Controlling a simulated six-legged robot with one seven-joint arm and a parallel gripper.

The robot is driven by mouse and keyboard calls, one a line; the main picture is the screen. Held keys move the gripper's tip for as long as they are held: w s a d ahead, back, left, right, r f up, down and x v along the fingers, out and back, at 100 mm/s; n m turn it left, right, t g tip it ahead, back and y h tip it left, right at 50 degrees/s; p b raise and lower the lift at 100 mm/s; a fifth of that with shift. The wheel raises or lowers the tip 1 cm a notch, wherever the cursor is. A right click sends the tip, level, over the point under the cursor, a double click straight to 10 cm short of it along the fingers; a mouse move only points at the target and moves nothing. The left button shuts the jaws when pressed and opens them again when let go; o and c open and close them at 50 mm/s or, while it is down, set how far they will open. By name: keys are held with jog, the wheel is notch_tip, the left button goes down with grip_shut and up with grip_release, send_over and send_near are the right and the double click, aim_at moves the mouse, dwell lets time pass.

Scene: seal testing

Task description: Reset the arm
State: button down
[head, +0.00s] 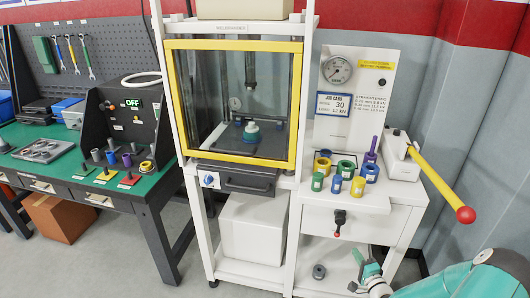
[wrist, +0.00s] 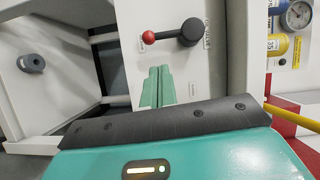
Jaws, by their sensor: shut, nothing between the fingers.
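My gripper (head: 363,268) is at the lower right of the head view, low in front of the white cabinet (head: 311,222). In the wrist view, the green fingers of my gripper (wrist: 157,75) are together with nothing between them. They point toward the cabinet front, close to a black lever with a red knob (wrist: 190,33). The same black lever (head: 339,220) shows on the cabinet front in the head view, above my gripper. I cannot tell whether the fingers touch anything.
A grey ring (head: 319,271) lies on the cabinet's lower shelf. A yellow handle with a red ball (head: 438,187) sticks out at the right. Coloured cylinders (head: 346,168) stand on the cabinet top. The test chamber (head: 240,100) has a yellow-framed front. A green-topped bench (head: 70,165) is at left.

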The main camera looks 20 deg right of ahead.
jog(key=w+a+r+n+g+h, duration=0.15)
jog(key=a+r+n+g, duration=0.4)
jog(key=r, duration=0.75)
jog(key=w+a+r+n+g, duration=0.3)
jog(key=a+r+n, duration=0.4)
jog(key=r, duration=0.5)
jog(key=s+a+r+n+g+y, duration=0.1)
jog(key=s+a+r+n, duration=0.1)
jog(key=s+a+r, duration=0.4)
jog(key=s+a+r+n+g+y, duration=0.2)
jog(key=s+a+r, duration=0.5)
jog(key=s+a, duration=1)
jog(key=shift+s+n, duration=0.35)
jog(key=shift+n, duration=0.4)
jog(key=shift+g, duration=0.25)
